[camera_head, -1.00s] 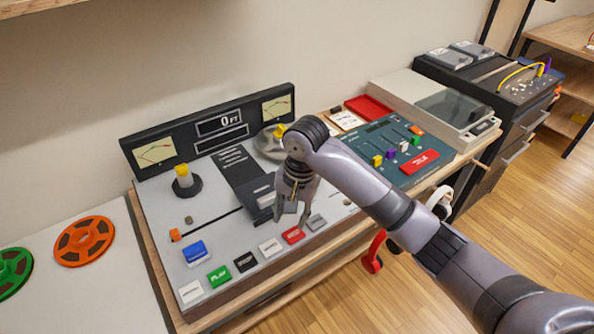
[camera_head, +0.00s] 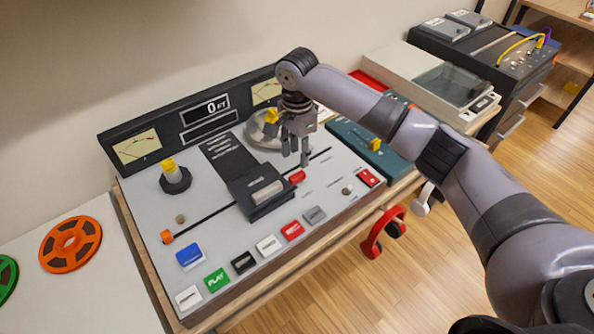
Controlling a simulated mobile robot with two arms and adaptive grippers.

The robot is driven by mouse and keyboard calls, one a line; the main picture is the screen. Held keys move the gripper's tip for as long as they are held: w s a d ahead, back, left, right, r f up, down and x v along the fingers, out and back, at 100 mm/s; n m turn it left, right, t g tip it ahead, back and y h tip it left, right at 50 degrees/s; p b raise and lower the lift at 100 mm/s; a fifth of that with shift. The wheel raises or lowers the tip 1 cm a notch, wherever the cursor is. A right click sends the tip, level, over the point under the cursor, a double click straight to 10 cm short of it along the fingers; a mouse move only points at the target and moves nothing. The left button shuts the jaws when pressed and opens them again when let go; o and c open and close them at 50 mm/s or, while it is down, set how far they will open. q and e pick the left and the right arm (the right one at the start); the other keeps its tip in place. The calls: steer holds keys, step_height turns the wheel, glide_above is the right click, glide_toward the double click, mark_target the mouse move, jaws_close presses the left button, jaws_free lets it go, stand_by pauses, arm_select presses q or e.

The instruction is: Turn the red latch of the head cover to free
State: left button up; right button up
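The head cover (camera_head: 250,205) is a dark block with a pale label in the middle of the grey tape deck (camera_head: 215,240). The small red latch (camera_head: 297,177) sticks out at the cover's right end, beside a black slot line. My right gripper (camera_head: 295,160) points down just above and behind the latch. Its fingers are a little apart with nothing visible between them, and I cannot tell whether a fingertip touches the latch. My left gripper is not in view.
A row of coloured buttons (camera_head: 244,262) lines the deck's front. A reel spindle with a yellow top (camera_head: 174,177) stands at left; another is partly behind my gripper. A mixer panel (camera_head: 375,160) lies to the right, partly behind my arm. Red headphones (camera_head: 385,230) hang at the front.

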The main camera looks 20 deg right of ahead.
mark_target(297, 175)
step_height(297, 175, down, 6)
steer(key=shift+f, duration=0.85)
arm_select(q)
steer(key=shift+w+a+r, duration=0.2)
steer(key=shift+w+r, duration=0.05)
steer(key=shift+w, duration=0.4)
arm_select(e)
steer(key=shift+f, duration=0.1)
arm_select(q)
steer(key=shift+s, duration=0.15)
arm_select(e)
steer(key=shift+c, duration=0.2)
jaws_close()
